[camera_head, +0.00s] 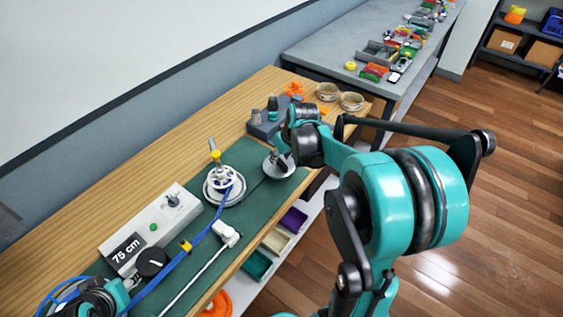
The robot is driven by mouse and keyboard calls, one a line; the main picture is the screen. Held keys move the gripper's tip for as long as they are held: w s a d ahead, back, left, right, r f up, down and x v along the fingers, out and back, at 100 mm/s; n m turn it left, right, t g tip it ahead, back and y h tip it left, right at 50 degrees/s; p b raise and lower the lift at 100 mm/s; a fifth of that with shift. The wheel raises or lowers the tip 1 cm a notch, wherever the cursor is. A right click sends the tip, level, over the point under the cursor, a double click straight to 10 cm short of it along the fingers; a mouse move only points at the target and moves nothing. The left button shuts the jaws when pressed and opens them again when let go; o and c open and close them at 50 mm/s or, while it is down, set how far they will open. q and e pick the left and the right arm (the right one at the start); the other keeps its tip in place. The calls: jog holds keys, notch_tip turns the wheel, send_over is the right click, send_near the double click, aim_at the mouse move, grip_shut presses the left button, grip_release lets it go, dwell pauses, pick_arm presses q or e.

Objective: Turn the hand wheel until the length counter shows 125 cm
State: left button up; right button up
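The length counter (125,248) is a black display on a pale box and reads 75 cm. The hand wheel (222,178) is white and spoked, with an upright yellow-tipped handle (215,156), on a round base on the green mat. A blue strap (190,246) runs from the wheel toward the lower left. My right gripper (282,138) is over the mat to the right of the wheel, apart from it; its fingers are mostly hidden by the arm. My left gripper (112,296) is at the lower left by the box, partly cut off; its fingers are unclear.
A metal disc-shaped piece (279,168) sits below my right gripper. A grey-blue block with knobs (266,121) and two round rings (351,101) stand farther back. Bins sit below the bench.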

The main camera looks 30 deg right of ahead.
jog(key=shift+x, duration=0.85)
jog(key=shift+a, duration=0.1)
grip_shut()
jog(key=shift+r, duration=0.1)
jog(key=shift+m, duration=0.4)
jog(key=shift+a+m+h, duration=0.1)
jog(key=shift+m+h, duration=0.3)
jog(key=shift+m, duration=0.2)
jog(key=m+h+p, duration=0.1)
jog(key=m, duration=0.2)
jog(key=shift+w, duration=0.1)
jog(key=m+g+h, duration=0.1)
jog(key=m, duration=0.2)
jog(key=m+g+h+p, duration=0.1)
jog(key=m, duration=0.2)
jog(key=shift+w+a+m, duration=0.1)
jog(key=shift+a+m, duration=0.05)
jog(key=shift+m, duration=0.25)
